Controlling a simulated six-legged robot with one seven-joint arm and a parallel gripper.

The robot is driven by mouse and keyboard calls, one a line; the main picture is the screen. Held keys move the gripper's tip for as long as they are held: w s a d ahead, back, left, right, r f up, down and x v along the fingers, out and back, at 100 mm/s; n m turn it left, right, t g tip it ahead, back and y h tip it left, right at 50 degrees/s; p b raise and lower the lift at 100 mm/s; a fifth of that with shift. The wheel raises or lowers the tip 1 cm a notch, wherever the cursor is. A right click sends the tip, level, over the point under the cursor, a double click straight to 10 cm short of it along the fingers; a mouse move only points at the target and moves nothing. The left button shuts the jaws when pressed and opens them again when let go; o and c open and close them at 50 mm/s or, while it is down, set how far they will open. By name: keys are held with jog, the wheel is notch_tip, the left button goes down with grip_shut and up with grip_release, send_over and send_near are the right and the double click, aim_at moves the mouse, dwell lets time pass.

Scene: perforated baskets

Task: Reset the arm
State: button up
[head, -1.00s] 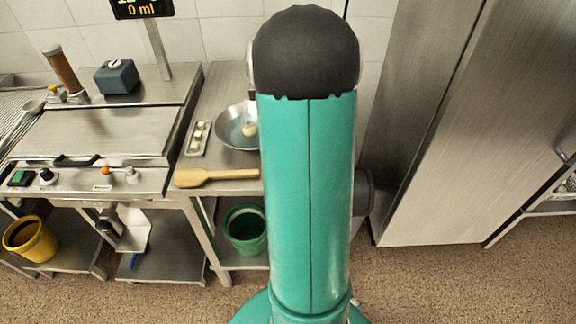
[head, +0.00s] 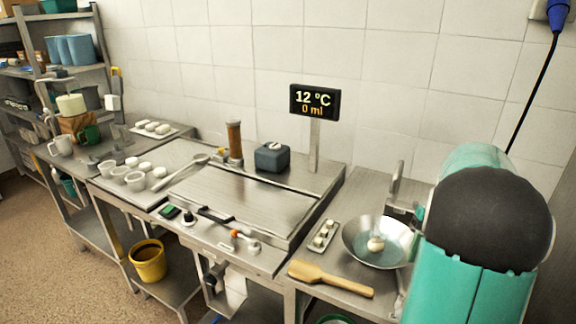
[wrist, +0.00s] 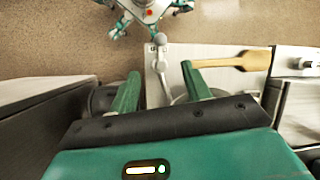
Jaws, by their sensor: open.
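My arm, teal with a black rounded joint, stands at the right of the head view. In the wrist view the two green fingers of my gripper (wrist: 160,84) are spread apart with nothing held between them. The gripper hangs over the right-hand counter, with a wooden spatula (wrist: 245,61) beyond the fingers to the right. In the head view this spatula (head: 330,279) lies at the counter's front edge, near a metal bowl (head: 360,249) holding a small pale round thing. My arm hides the counter's right end.
A steel worktop machine (head: 240,205) with a display post (head: 315,102) stands left of the bowl. A small tray (head: 322,236) lies beside the bowl. White cups (head: 135,180) stand further left. A yellow bucket (head: 148,261) is on the lower shelf. Open floor shows at lower left.

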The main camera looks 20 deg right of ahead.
jog(key=w+a+r+n+t+h, duration=0.1)
jog(key=w+a+r+n+h, duration=0.15)
jog(key=a, duration=0.65)
jog(key=w+a+r+n+t+h, duration=0.15)
jog(key=a+r, duration=0.25)
jog(key=a, duration=0.5)
jog(key=s+a+n+t, duration=0.1)
jog(key=s+a+t, duration=0.1)
jog(key=a, duration=0.6)
jog(key=s+a+n+t, duration=0.2)
jog(key=s+a+t, duration=0.1)
jog(key=a, duration=0.5)
jog(key=shift+s+f, duration=0.25)
jog(key=shift+s, duration=0.6)
